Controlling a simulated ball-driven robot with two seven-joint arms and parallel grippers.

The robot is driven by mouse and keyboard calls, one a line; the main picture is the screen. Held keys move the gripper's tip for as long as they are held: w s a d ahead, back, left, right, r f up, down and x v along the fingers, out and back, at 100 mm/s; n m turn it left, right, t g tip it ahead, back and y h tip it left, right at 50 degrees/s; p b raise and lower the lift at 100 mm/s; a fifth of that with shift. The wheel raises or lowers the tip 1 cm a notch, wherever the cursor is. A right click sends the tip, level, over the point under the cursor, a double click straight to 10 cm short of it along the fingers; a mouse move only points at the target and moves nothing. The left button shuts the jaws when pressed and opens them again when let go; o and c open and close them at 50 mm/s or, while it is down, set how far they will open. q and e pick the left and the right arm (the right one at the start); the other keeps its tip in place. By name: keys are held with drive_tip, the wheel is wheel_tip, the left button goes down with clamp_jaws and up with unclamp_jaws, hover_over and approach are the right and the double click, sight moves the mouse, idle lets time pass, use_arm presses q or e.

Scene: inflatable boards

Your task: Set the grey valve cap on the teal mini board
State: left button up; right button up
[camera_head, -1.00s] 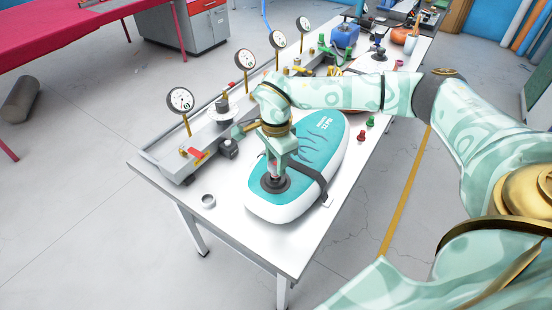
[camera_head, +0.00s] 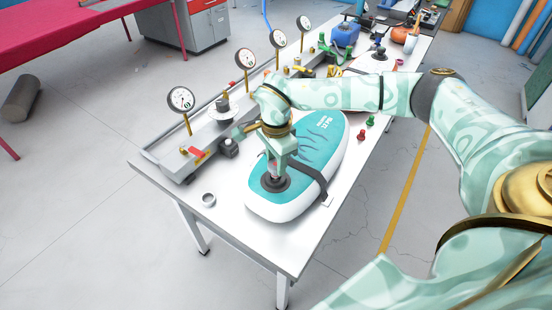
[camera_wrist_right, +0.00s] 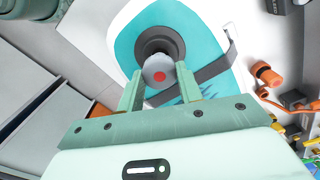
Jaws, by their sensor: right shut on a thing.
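The teal mini board (camera_head: 318,141), with white sides and a dark strap across it, lies on the white table. Near its front end is a dark round valve seat (camera_head: 263,185), which also shows in the wrist view (camera_wrist_right: 153,36). My right gripper (camera_head: 275,167) points down over this seat. In the wrist view my right gripper (camera_wrist_right: 161,80) is shut on the grey valve cap (camera_wrist_right: 154,65), a small grey piece with a red dot. The cap overlaps the seat; whether it touches is hard to tell. My left gripper is out of view.
A small grey ring (camera_head: 208,200) lies near the table's front left corner. Gauges (camera_head: 181,100) on posts line the left edge. Red and green fittings (camera_head: 365,128) stand right of the board. The table's front strip is mostly clear.

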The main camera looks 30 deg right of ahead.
drive_tip(key=shift+f+b, duration=0.5)
drive_tip(key=shift+f, duration=0.7)
drive_tip(key=o, duration=1.1)
drive_tip(key=shift+c, duration=0.2)
drive_tip(key=shift+r, duration=0.1)
wheel_tip(320, 180, up, 16)
drive_tip(key=p, duration=0.2)
drive_tip(key=shift+p, duration=0.4)
